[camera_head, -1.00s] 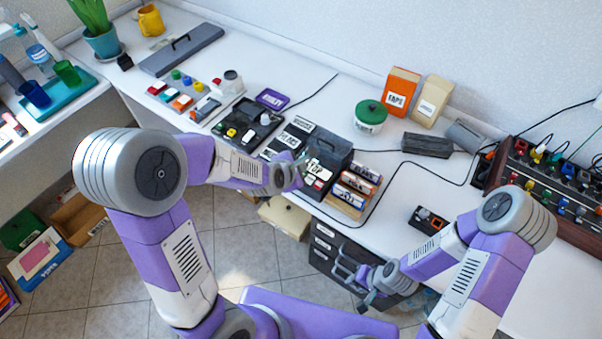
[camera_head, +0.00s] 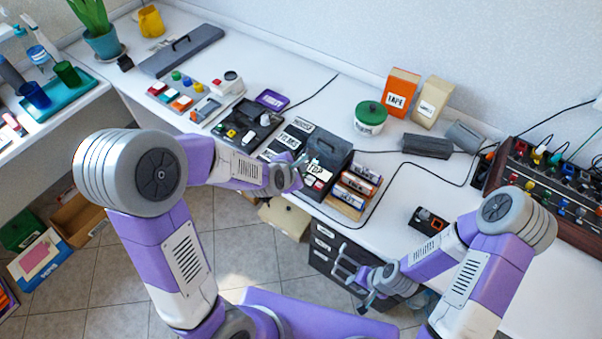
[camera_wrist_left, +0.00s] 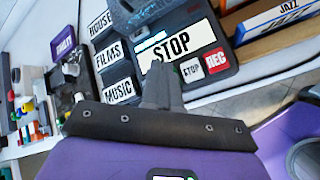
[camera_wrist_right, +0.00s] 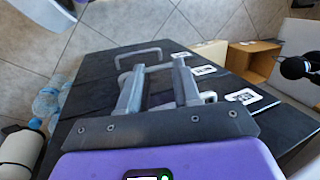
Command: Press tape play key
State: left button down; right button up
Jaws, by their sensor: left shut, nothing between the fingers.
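The dark tape player (camera_head: 328,150) stands near the desk's front edge, with pale and red keys at its front. In the left wrist view a large STOP label (camera_wrist_left: 177,44), a small STOP key (camera_wrist_left: 190,70) and a red REC key (camera_wrist_left: 215,60) show on it. My left gripper (camera_head: 303,160) is shut and empty at the front keys. In the left wrist view its fingertips (camera_wrist_left: 161,70) lie just left of the small STOP key and hide what is under them; contact cannot be told. My right gripper (camera_wrist_right: 158,72) is open and empty, low before the dark drawer cabinet (camera_head: 335,262).
Labelled cassettes (camera_head: 358,186) stand close to the right of the player. FILMS and MUSIC boxes (camera_wrist_left: 113,66) lie to its left. A green-lidded tub (camera_head: 370,118) stands behind. A mixer (camera_head: 545,185) is far right. The desk's right front is mostly clear.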

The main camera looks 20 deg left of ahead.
dwell(0.7)
pick_arm(q)
jog(key=shift+f+b, duration=0.45)
jog(key=shift+b, duration=0.15)
jog(key=shift+f+b, duration=0.4)
jog(key=shift+b, duration=0.05)
dwell(0.4)
jog(key=shift+r, duration=0.15)
jog(key=shift+r+p, duration=0.65)
jog(key=shift+r, duration=0.05)
notch_tip(320, 180, up, 5)
jog(key=p, duration=0.4)
dwell(0.4)
